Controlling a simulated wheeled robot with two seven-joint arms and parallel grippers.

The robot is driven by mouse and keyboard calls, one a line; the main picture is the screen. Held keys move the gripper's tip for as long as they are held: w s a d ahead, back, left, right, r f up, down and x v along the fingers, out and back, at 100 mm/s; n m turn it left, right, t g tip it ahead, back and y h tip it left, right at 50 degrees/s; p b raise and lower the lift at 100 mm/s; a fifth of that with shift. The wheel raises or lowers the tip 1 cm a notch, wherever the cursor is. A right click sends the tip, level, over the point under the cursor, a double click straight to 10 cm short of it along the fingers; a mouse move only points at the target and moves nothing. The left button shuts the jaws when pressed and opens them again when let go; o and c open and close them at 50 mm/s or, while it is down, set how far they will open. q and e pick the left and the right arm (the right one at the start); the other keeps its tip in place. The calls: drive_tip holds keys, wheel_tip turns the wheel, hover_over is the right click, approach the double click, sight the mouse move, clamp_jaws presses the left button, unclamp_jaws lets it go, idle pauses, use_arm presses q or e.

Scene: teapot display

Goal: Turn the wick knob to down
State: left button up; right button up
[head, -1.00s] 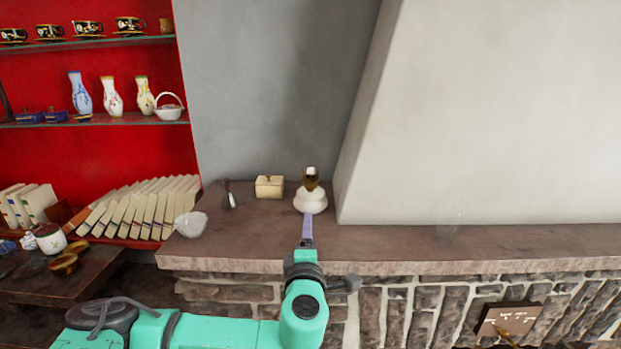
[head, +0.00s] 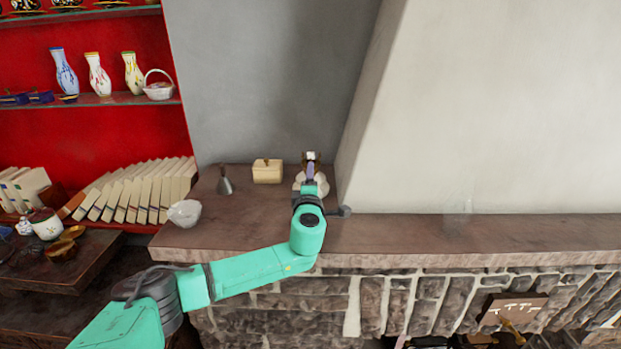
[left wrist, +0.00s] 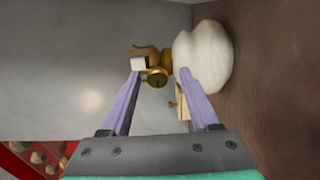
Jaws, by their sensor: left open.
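The oil lamp has a white rounded base (head: 322,184) and a brass burner (head: 303,160) and stands on the stone ledge. In the left wrist view, the lamp's white base (left wrist: 203,58) lies sideways, with the round brass wick knob (left wrist: 156,78) facing me. My left gripper (head: 310,167) is in front of the lamp and hides part of it. In the left wrist view, my left gripper (left wrist: 159,75) is open, and the knob appears between its fingertips. I cannot tell whether they touch it. My right gripper is not in view.
A cream lidded box (head: 267,172), a small grey cone-shaped thing (head: 225,186) and a white bowl (head: 184,213) stand left of the lamp on the ledge (head: 230,232). The sloping white chimney wall (head: 480,110) is close on the right.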

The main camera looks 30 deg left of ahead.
use_arm(q)
drive_tip(key=shift+s+d+r, duration=0.15)
drive_tip(key=shift+s+r, duration=0.1)
drive_tip(key=shift+s, duration=0.05)
drive_tip(key=shift+c, duration=1.3)
drive_tip(key=shift+w+f, duration=0.1)
clamp_jaws()
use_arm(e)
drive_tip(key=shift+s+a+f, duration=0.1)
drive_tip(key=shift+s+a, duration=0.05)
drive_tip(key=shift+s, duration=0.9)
